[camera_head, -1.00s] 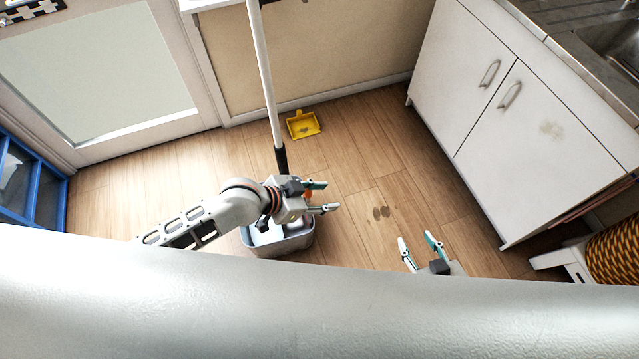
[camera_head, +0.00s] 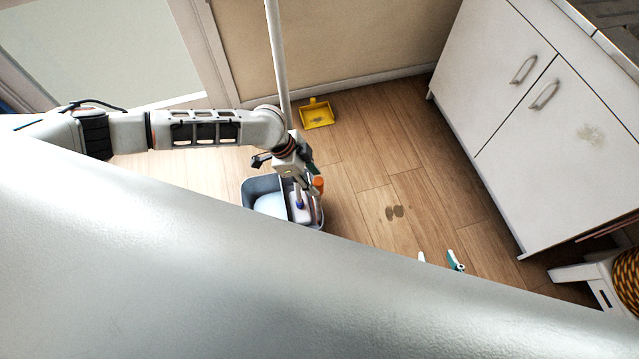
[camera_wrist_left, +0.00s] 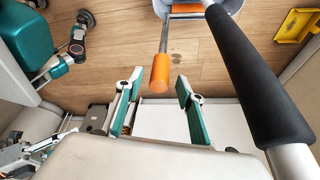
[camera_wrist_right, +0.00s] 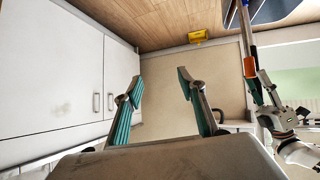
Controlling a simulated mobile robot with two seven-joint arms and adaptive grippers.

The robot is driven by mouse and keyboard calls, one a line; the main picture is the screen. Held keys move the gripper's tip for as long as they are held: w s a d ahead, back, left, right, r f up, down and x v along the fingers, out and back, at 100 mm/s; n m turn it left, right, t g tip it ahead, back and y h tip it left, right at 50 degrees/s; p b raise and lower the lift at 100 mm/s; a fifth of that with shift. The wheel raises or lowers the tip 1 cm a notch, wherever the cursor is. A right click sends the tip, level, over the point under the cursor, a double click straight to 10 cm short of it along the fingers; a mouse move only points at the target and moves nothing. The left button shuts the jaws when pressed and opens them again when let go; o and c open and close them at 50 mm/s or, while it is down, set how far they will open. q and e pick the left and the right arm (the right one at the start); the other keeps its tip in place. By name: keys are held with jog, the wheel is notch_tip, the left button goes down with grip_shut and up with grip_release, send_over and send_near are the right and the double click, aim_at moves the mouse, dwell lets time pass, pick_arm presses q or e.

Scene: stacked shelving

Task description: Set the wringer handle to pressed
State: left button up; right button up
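The grey mop bucket (camera_head: 262,187) stands on the wooden floor. The orange wringer handle (camera_head: 318,185) shows at its right side. In the left wrist view the orange handle grip (camera_wrist_left: 160,72) sits on a grey rod just beyond my fingertips, in line with the gap between them. My left gripper (camera_wrist_left: 157,85) is open and empty; in the head view it (camera_head: 306,184) points down over the bucket's right part, partly hiding it. My right gripper (camera_wrist_right: 160,82) is open and empty; only its fingertips (camera_head: 438,259) show in the head view, right of the bucket and apart from it.
A mop pole (camera_head: 278,60) rises from the bucket behind my left wrist; its black grip (camera_wrist_left: 250,80) is close to the right of my left fingers. A yellow dustpan (camera_head: 317,114) lies by the wall. White cabinets (camera_head: 550,130) stand at right. Floor between is open.

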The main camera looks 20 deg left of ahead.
pick_arm(q)
jog(key=x, duration=0.3)
jog(key=shift+s, duration=0.1)
jog(key=shift+d+f+b, duration=0.2)
jog(key=shift+f+b, duration=0.2)
jog(key=shift+f, duration=0.15)
pick_arm(e)
jog(key=shift+w+d, duration=0.3)
jog(key=shift+w, duration=0.3)
